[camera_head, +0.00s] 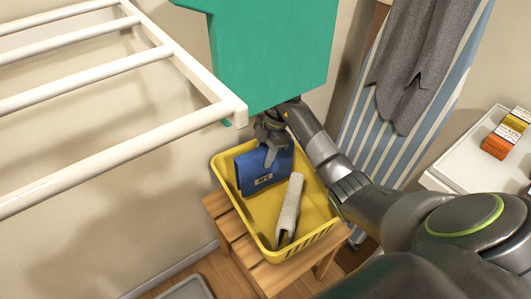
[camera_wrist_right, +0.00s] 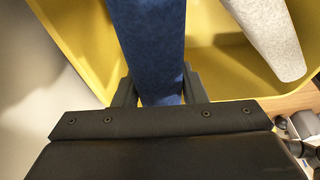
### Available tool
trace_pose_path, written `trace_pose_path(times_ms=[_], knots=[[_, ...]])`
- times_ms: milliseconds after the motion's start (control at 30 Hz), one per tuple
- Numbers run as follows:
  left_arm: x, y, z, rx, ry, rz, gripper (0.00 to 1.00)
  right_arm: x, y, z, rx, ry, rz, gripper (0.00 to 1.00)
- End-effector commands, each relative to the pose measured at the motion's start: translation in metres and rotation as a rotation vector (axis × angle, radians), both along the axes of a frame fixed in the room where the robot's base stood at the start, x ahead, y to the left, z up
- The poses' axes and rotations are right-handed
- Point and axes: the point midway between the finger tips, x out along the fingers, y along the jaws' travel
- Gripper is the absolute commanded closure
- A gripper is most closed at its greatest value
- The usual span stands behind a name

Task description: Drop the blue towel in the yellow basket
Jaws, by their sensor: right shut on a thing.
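The blue towel (camera_head: 262,172), folded with a small dark label, is at the back left of the yellow basket (camera_head: 262,213), within its rim in the head view. My right gripper (camera_head: 270,150) is shut on its upper edge. In the right wrist view the blue towel (camera_wrist_right: 150,50) runs between the two fingers of my right gripper (camera_wrist_right: 158,90), with the yellow basket (camera_wrist_right: 95,45) below and around it. I cannot tell whether the towel touches the basket floor. My left gripper is not in view.
A grey-white folded cloth (camera_head: 289,208) lies in the basket, right of the towel. The basket stands on a wooden stool (camera_head: 228,228). A white rack (camera_head: 180,65) and a hanging green cloth (camera_head: 270,50) are above. An ironing board (camera_head: 385,125) stands behind at right.

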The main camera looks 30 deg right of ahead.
Motion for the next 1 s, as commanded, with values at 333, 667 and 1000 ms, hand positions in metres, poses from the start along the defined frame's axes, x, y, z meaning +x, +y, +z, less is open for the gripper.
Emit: trace_pose_path(times_ms=[333, 667, 1000], knots=[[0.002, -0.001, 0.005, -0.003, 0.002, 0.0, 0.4, 0.0, 0.0, -0.01, 0.0, -0.001, 0.0, 0.85], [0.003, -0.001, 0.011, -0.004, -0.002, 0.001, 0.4, 0.0, 0.0, -0.012, 0.0, 0.0, 0.0, 0.42], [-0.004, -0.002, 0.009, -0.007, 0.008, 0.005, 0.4, 0.0, 0.0, -0.01, 0.0, -0.001, 0.0, 0.4]])
